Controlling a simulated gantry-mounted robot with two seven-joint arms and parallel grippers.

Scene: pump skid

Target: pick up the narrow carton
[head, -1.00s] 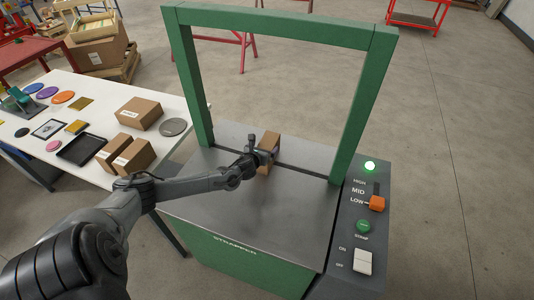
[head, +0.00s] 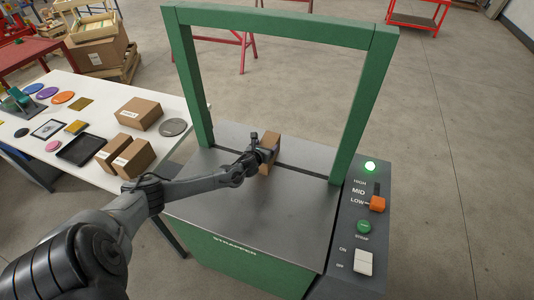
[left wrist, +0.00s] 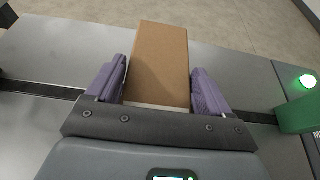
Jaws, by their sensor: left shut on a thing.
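The narrow brown carton (head: 272,148) stands on the metal top of the green strapping machine (head: 262,207), at the dark slot under the arch. My left gripper (head: 262,152) is at its near left side and shut on it. In the left wrist view the carton (left wrist: 160,62) sits between the two purple fingers of my left gripper (left wrist: 160,88). Whether its underside touches the metal top cannot be told. My right gripper is not in view.
A green arch (head: 280,24) spans the machine top. A control panel (head: 362,222) with a lit green lamp is at right. A white table (head: 90,110) at left holds several cartons, discs and a black tray (head: 82,149).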

